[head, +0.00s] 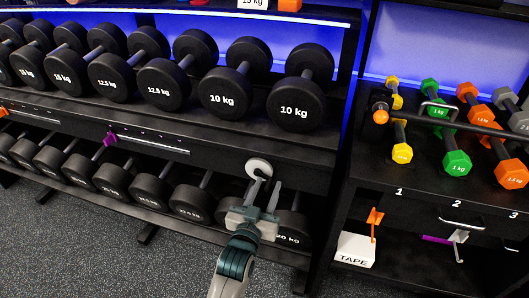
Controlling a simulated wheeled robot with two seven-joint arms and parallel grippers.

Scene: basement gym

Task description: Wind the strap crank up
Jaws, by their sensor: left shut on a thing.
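The strap crank appears to be the pale round disc (258,167) on the front of the dumbbell rack, below the 10 kg dumbbells. A short dark arm or grip seems to come down from it. My left gripper (262,193) reaches up from the bottom of the head view, just below the disc. It is shut on the crank's grip, which is mostly hidden between its fingers. No strap can be made out. My right gripper is not in view.
The rack (225,145) holds two rows of black dumbbells. A purple slider (109,138) sits on its front rail. To the right, a shelf unit holds colored dumbbells, a bar with an orange knob (380,116), an orange lever (375,219) and a white TAPE box (354,252). Floor (120,245) at lower left is clear.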

